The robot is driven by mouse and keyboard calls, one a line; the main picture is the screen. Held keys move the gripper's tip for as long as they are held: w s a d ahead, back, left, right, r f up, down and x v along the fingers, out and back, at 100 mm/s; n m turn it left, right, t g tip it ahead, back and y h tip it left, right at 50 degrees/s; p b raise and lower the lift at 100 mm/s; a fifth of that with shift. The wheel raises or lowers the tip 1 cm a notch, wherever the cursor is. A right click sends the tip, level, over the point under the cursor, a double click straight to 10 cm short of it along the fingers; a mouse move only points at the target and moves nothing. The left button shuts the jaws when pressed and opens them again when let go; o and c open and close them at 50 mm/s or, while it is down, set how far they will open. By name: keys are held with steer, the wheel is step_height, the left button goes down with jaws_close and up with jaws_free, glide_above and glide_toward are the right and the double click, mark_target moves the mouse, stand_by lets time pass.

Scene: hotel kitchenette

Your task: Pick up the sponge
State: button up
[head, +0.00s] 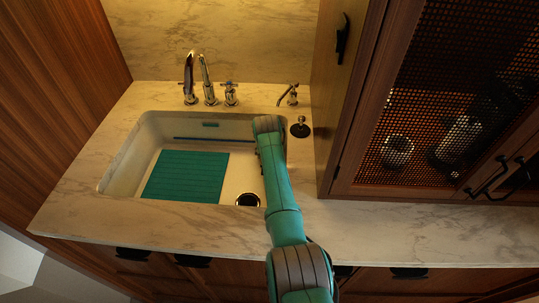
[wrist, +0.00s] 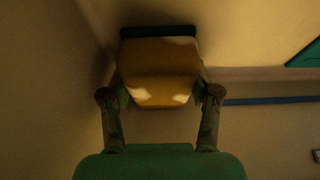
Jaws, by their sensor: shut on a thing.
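The sponge (wrist: 158,75) is a yellow block with a dark strip along its far edge, seen in the wrist view. My gripper (wrist: 160,94) is shut on it, with one finger at each side of its near part. In the head view my arm reaches down into the right part of the sink, and its wrist hides the sponge and most of the fingers. I cannot tell whether the sponge touches the sink's surface.
The white sink (head: 122,165) has a teal ribbed mat (head: 186,177), a thin blue strip (head: 205,140) and a dark drain (head: 248,200). Faucet and handles (head: 209,94) stand behind it. A wooden cabinet with a mesh door (head: 430,100) rises at the right. The front right counter (head: 430,235) is clear.

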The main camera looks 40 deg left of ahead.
steer(key=shift+s+a+r, duration=0.1)
steer(key=shift+a+r, duration=0.1)
steer(key=shift+r, duration=0.35)
steer(key=r, duration=0.6)
steer(key=shift+s+a, duration=0.2)
steer(key=shift+s, duration=0.05)
steer(key=s+a, duration=0.6)
steer(key=a, duration=0.1)
steer(key=s+a, duration=0.7)
steer(key=o, duration=0.3)
steer(key=shift+c, duration=1.4)
steer(key=shift+f, duration=0.1)
